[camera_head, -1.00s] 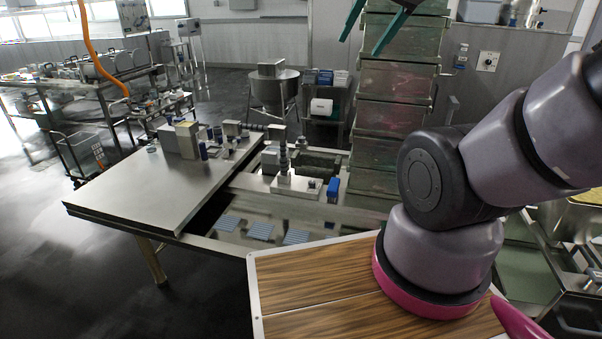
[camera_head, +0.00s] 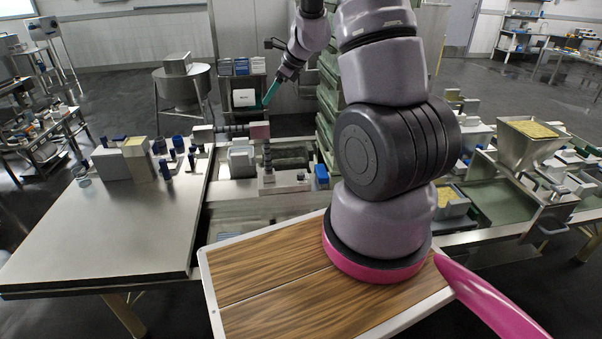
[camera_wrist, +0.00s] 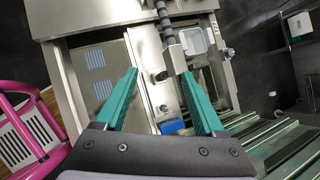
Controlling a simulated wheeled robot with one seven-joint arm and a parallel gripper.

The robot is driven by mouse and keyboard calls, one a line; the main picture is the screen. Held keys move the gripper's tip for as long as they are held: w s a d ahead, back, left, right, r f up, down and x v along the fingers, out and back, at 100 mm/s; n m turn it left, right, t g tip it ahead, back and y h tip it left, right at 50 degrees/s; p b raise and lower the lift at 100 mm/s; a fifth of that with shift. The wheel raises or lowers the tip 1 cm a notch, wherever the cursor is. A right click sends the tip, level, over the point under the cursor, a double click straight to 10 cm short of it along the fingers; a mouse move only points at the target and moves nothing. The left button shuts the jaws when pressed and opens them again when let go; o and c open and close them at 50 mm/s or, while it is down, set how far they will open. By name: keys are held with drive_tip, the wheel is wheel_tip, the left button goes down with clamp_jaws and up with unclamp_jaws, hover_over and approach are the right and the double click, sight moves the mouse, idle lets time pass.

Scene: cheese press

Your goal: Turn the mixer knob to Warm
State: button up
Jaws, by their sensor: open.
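My gripper (camera_head: 270,93) has two teal fingers and hangs above the far side of the metal work line in the head view. In the wrist view my gripper (camera_wrist: 160,73) is open, with nothing held between its fingers. Below and between the fingers is a long metal unit (camera_wrist: 148,85) with small dark round parts (camera_wrist: 162,76) on top. The fingers look apart from it. I cannot tell whether one of these dark parts is the mixer knob, and no Warm mark can be read. A round steel tank (camera_head: 182,90) stands behind the line at the left.
A steel table (camera_head: 120,230) with blocks and blue-topped items is at the left. A blue box (camera_head: 321,174) sits on the line near my arm. Green stacked crates (camera_head: 325,110) stand behind my arm. A hopper (camera_head: 527,145) with yellow contents is at the right.

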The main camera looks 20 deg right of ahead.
drive_tip(key=w+d+f+m+h, duration=0.1)
drive_tip(key=d+f+m, duration=0.25)
drive_tip(key=f, duration=0.45)
drive_tip(key=w+d+f+m+h, duration=0.1)
drive_tip(key=w+d+f+m, duration=0.2)
drive_tip(key=f, duration=0.6)
drive_tip(key=m+g+h, duration=0.1)
drive_tip(key=m+h, duration=0.1)
drive_tip(key=m, duration=0.1)
approach(301, 173)
drive_tip(key=x, duration=0.8)
drive_tip(key=shift+a+f, duration=0.15)
drive_tip(key=shift+f, duration=0.05)
clamp_jaws()
